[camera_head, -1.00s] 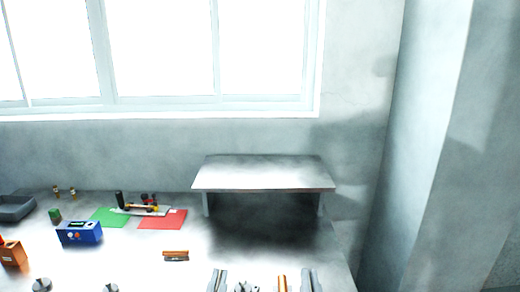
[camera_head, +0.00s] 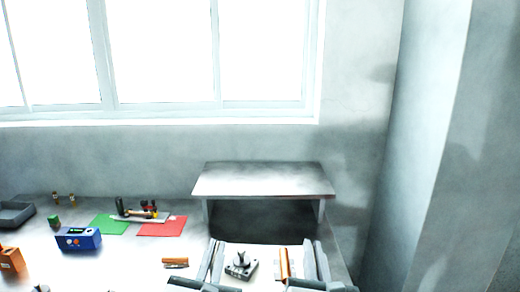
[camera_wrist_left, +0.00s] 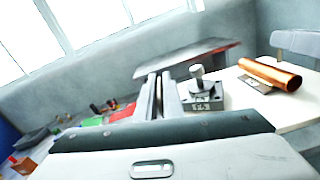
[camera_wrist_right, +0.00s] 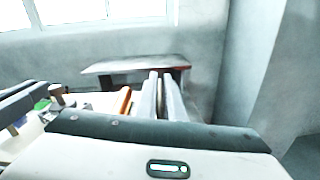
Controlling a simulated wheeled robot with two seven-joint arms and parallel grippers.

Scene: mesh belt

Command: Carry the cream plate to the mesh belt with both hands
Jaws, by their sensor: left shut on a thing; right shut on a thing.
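The cream plate (camera_head: 265,270) is at the bottom centre of the head view, between my two grippers. It bears a grey block with a knob (camera_head: 240,265) and an orange-copper cylinder (camera_head: 284,263). My left gripper (camera_head: 213,246) is shut on the plate's left edge. My right gripper (camera_head: 314,247) is shut on its right edge. The plate also shows in the left wrist view (camera_wrist_left: 250,112). A grey raised bench (camera_head: 262,180) stands ahead, with a dark area (camera_head: 260,221) beneath it. I cannot make out a mesh surface for certain.
A red mat (camera_head: 160,228) and a green mat (camera_head: 108,224) with small tools lie left of the bench. A wall stands close at the right.

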